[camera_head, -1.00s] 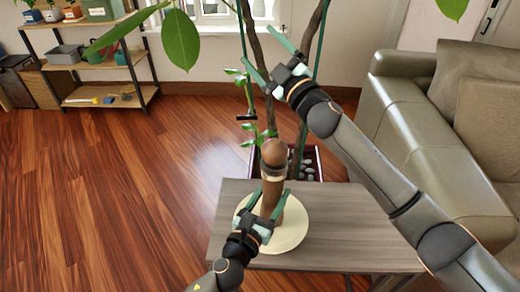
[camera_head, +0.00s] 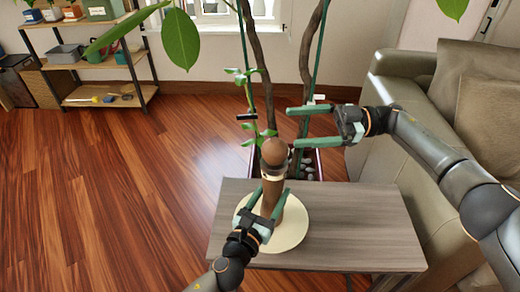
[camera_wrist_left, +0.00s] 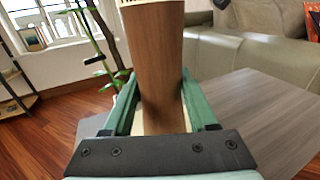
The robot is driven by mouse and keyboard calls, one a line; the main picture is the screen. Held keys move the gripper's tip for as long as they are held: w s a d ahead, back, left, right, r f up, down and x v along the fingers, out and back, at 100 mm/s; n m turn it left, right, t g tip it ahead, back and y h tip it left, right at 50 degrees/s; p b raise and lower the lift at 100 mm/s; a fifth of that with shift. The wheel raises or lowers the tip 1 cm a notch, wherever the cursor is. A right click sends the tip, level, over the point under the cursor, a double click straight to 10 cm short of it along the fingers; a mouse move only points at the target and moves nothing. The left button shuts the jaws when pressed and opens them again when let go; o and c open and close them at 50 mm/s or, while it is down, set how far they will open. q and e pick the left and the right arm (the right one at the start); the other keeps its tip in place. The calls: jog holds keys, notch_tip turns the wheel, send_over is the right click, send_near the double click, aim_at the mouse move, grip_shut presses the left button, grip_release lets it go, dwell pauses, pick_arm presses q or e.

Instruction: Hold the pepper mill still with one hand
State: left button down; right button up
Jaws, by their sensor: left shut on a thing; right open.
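The brown wooden pepper mill (camera_head: 274,155) stands upright on a round cream plate (camera_head: 295,232) on the small grey wooden table (camera_head: 365,228). It has a rounded top and a light band under it. My left gripper (camera_head: 273,205) is shut on the mill's lower body. In the left wrist view, the mill's body (camera_wrist_left: 161,75) sits between the two green fingers, and its top is cut off. My right gripper (camera_head: 295,126) is open and empty. Its green fingers point left, one above the other, near and slightly above the mill's top.
A potted plant with tall stems (camera_head: 308,60) stands behind the table, close to my right fingers. A grey-green sofa (camera_head: 385,85) is on the right. A shelf (camera_head: 105,99) stands at the back left. The table's right part is clear.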

aim_at(263, 151)
jog(key=s+d+f+g, duration=0.1)
jog(key=s+d+g, duration=0.1)
jog(key=s+g, duration=0.1)
jog(key=shift+m+h, duration=0.4)
jog(key=x, duration=1.1)
jog(key=shift+s+a+f, duration=0.15)
jog(key=shift+a, duration=0.1)
jog(key=c, duration=1.4)
